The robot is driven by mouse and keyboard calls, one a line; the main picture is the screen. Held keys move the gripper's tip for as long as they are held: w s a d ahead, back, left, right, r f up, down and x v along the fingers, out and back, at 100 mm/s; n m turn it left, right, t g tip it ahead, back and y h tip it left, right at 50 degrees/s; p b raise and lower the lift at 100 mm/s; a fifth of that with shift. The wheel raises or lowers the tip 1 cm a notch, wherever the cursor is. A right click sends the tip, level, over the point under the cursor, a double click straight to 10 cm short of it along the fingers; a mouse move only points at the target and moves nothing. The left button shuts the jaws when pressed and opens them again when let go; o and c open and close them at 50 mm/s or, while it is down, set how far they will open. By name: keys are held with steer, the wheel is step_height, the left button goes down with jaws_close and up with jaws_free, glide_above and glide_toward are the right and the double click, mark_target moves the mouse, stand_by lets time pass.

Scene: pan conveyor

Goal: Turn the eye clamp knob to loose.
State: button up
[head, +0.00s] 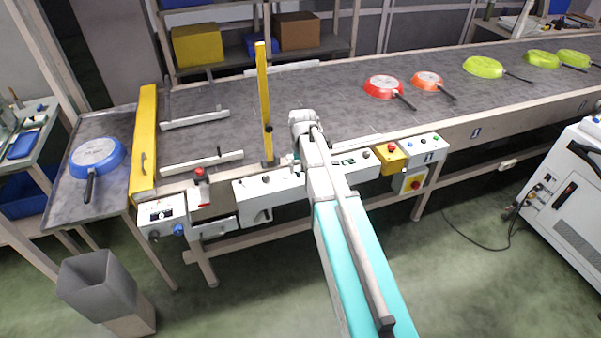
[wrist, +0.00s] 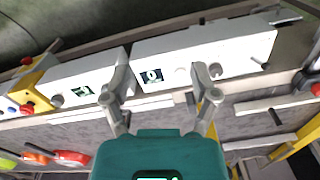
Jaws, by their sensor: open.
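My gripper (wrist: 162,70) is open and empty in the wrist view, its two fingers spread in front of a white control box (wrist: 235,48). A lit display (wrist: 152,76) reading "0" shows between the fingers. A pale round part (wrist: 181,71) lies just right of the display, and a darker round knob (wrist: 215,70) is by the right fingertip. I cannot tell which is the eye clamp knob or how it is set. In the head view the white box (head: 253,193) is on the conveyor's front edge; my arm hides the fingers and part of the panel.
A yellow upright post (head: 264,100) stands close left of my arm. A yellow box (head: 390,158) with a red button is to the right. Red and green pans (head: 484,67) lie on the conveyor. A blue pan (head: 97,153) lies at far left. Floor in front is mostly clear.

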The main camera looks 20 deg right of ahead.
steer(key=shift+s+a, duration=0.25)
steer(key=shift+s, duration=0.2)
steer(key=s+a+n, duration=0.1)
steer(key=s+a, duration=0.2)
steer(key=s, duration=0.5)
steer(key=s+a+n, duration=0.1)
steer(key=s+a, duration=0.3)
steer(key=s, duration=0.4)
steer(key=shift+s+a, duration=0.2)
